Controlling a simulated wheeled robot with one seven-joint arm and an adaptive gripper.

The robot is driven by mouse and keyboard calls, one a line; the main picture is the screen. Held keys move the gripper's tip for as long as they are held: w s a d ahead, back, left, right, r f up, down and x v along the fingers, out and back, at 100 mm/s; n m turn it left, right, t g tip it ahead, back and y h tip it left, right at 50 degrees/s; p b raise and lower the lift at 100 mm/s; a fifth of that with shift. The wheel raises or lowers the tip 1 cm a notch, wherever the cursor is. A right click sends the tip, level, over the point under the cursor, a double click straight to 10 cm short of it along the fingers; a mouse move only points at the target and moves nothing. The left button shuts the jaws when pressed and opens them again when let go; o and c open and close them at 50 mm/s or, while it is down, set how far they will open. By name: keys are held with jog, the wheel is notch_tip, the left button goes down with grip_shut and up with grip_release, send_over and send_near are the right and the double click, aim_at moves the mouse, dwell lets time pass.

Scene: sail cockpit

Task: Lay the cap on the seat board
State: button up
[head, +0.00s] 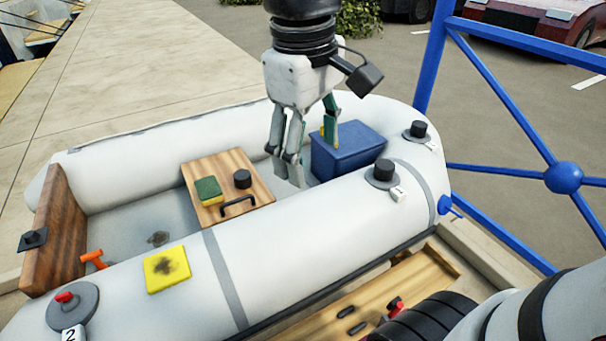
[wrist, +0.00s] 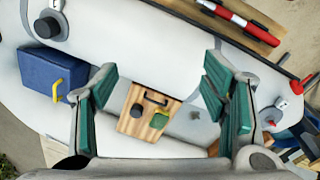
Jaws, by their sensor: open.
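The wooden seat board (head: 222,214) with a black handle lies inside the grey inflatable boat. A black round cap (head: 242,178) rests upright on it, beside a green and yellow sponge. In the wrist view the cap (wrist: 137,110) is on the board (wrist: 133,127), seen between the fingers. My gripper (head: 310,158) is open and empty, above the boat and to the right of the board, apart from the cap. In the wrist view its green finger pads (wrist: 160,108) stand wide apart.
A blue box (head: 345,154) sits right of the board. Black-capped valves (head: 383,171) stand on the tube; valve 2 (head: 70,307) shows a red top without a black cap. A yellow patch (head: 167,270) lies on the near tube. Blue rails (head: 500,95) stand at right.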

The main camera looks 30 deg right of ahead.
jog(key=s+f+m, duration=0.2)
jog(key=s, duration=0.5)
jog(key=s+f+m+y, duration=0.1)
jog(key=s+f+m, duration=0.1)
jog(key=s, duration=0.6)
jog(key=shift+a+f+m, duration=0.2)
jog(key=shift+f+m, duration=0.1)
jog(key=shift+f, duration=0.45)
notch_tip(320, 180, up, 20)
jog(key=t+p, duration=0.3)
jog(key=p, duration=1.5)
jog(key=shift+a+t, duration=0.2)
jog(key=shift+t, duration=0.2)
jog(key=shift+w, duration=0.1)
